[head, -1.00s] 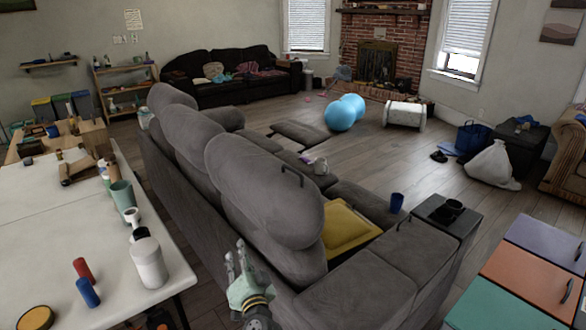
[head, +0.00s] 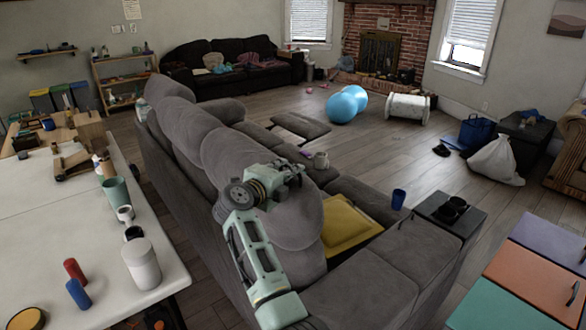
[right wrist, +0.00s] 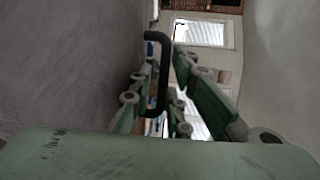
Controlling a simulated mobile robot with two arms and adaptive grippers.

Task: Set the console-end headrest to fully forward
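The console-end headrest (head: 228,148) is the nearest rounded grey cushion on top of the grey sofa's back, on the same side as the dark console (head: 437,207). My right arm reaches up over the sofa back, and my right gripper (head: 290,174) is at the headrest's top, hiding part of it. In the right wrist view the black handle (right wrist: 159,75) stands between the parted green fingers of the right gripper (right wrist: 166,85). The fingers look open, with no clear grip on the handle. My left gripper is not in view.
A white table (head: 60,225) with bottles and cups stands left of the sofa. A coloured-top cabinet (head: 530,280) is at right.

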